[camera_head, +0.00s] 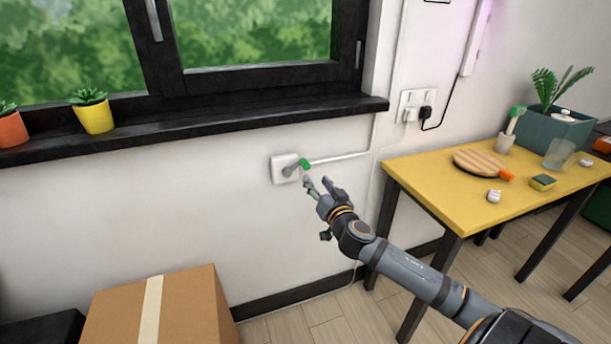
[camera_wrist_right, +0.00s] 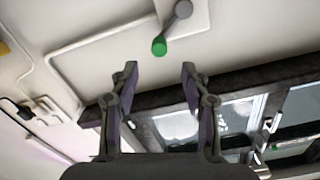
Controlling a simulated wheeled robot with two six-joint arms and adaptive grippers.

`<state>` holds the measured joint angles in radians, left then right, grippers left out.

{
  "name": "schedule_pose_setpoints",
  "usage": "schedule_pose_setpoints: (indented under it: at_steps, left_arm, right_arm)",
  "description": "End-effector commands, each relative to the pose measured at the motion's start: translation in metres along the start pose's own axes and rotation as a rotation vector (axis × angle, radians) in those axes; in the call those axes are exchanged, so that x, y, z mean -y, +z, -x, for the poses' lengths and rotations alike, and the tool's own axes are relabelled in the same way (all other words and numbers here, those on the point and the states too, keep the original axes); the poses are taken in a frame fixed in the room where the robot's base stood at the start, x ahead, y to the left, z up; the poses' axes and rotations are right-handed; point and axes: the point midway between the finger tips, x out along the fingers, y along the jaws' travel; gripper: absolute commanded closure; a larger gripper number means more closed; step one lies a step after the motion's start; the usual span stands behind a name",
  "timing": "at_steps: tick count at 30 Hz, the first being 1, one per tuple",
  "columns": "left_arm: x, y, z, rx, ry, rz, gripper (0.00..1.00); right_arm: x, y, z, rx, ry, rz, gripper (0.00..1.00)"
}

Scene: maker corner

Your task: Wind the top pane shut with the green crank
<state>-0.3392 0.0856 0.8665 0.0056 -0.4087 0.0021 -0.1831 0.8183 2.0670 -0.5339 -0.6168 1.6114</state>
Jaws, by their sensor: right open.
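The green crank (camera_head: 305,163) sticks out from a white wall box (camera_head: 284,168) below the black window sill. Its grey arm ends in a green knob. In the right wrist view the green knob (camera_wrist_right: 159,46) lies just beyond the fingertips, between their lines. My right gripper (camera_head: 321,181) is open and empty, just below and to the right of the knob, apart from it; its two fingers also show in the right wrist view (camera_wrist_right: 160,72). The window (camera_head: 265,78) above has dark frames; the top pane is not in the head view. My left gripper is not in view.
A yellow table (camera_head: 440,182) at right holds a round wooden board (camera_head: 479,162), a sponge (camera_head: 542,182) and a planter. Potted plants stand on the sill (camera_head: 200,125). A cardboard box (camera_head: 160,306) is at lower left. The wall around the crank is clear.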

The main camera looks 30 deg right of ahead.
Motion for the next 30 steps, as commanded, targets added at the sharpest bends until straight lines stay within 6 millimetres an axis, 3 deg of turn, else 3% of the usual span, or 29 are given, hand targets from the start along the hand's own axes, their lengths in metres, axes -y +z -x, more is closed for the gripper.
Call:
schedule_pose_setpoints:
  at_steps: [5,18,30]
  left_arm:
    - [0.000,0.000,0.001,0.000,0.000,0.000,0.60]
    - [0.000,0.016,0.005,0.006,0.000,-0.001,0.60]
    - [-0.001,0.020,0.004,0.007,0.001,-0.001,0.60]
  right_arm:
    - [-0.002,-0.001,-0.012,-0.001,0.006,-0.004,0.53]
    - [-0.001,-0.001,-0.095,0.003,0.004,-0.004,0.53]
    - [-0.001,0.001,-0.105,0.004,0.002,0.000,0.53]
